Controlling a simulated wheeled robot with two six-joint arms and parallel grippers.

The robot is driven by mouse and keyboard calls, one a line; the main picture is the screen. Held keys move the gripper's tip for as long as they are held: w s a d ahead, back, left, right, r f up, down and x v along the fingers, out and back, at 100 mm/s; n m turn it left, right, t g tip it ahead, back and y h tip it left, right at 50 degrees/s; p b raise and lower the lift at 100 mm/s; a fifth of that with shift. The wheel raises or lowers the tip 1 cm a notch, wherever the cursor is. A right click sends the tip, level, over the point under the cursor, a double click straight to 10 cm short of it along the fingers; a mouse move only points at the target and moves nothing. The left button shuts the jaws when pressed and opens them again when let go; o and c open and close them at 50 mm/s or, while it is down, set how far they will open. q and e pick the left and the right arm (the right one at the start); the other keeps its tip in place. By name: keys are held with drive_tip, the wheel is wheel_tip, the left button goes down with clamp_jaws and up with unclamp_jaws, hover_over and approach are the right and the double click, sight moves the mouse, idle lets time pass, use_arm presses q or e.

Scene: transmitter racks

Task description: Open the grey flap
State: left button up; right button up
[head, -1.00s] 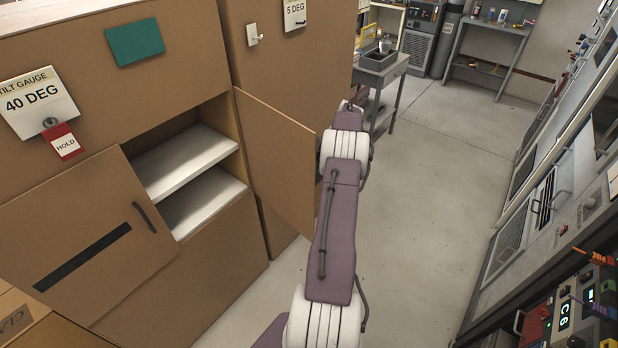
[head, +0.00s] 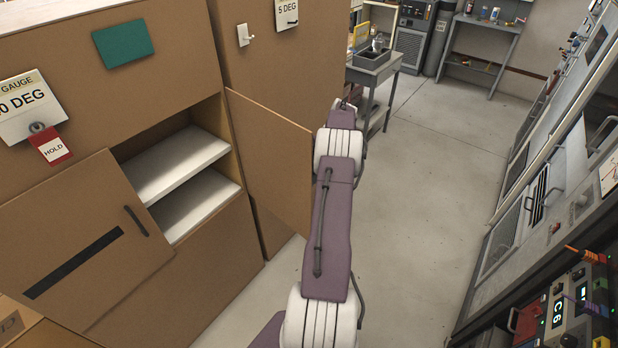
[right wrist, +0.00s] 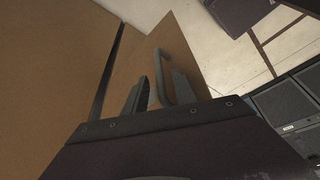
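Grey panels with bar handles (head: 505,240) stand in the rack along the right side in the head view. I cannot tell which one is the grey flap. No gripper is near them. My right gripper (right wrist: 158,92) shows in the right wrist view, its two dark fingers apart. A dark bar handle (right wrist: 159,65) on a brown panel (right wrist: 185,38) stands between or just beyond the fingers; contact is unclear. In the head view my right arm reaches past the edge of an open brown door (head: 270,155), and its gripper is hidden. My left gripper is not in view.
A brown cabinet (head: 215,270) on the left has open shelves (head: 180,165) and a front panel with a handle (head: 136,221). A grey trolley (head: 372,75) stands beyond my arm. Clear floor (head: 420,190) lies between cabinet and rack.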

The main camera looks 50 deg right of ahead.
drive_tip(key=p+v, duration=0.1)
drive_tip(key=v, duration=0.8)
drive_tip(key=shift+s+a, duration=0.1)
idle(0.4)
